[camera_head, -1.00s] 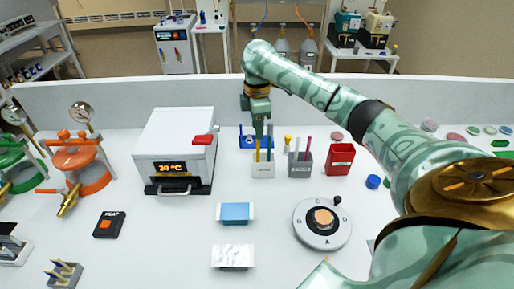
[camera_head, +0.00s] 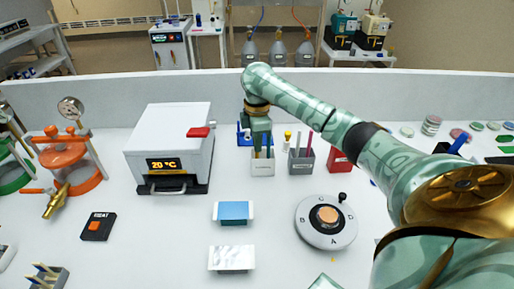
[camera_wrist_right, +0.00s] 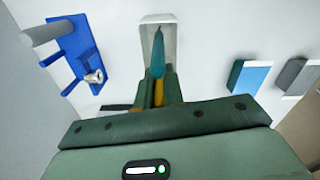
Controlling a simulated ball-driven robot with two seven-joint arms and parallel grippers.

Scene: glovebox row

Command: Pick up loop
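My right gripper (camera_head: 257,148) points down at a pale open holder (camera_head: 263,168) on the bench. Thin sticks, one yellow and one teal, stand at this holder, partly hidden by the fingers; I cannot tell which is the loop. In the right wrist view, the gripper (camera_wrist_right: 158,90) has a yellow stick (camera_wrist_right: 159,93) between its fingers and a teal pointed piece (camera_wrist_right: 158,50) in front of the pale holder (camera_wrist_right: 146,28). Whether the fingers press on the yellow stick is unclear. My left gripper is out of view.
A grey holder (camera_head: 301,167) with sticks and a red box (camera_head: 339,162) stand right of the pale holder. A blue rack (camera_wrist_right: 65,40) is beside it. A white oven (camera_head: 170,135) stands left, a round dial device (camera_head: 326,241) in front.

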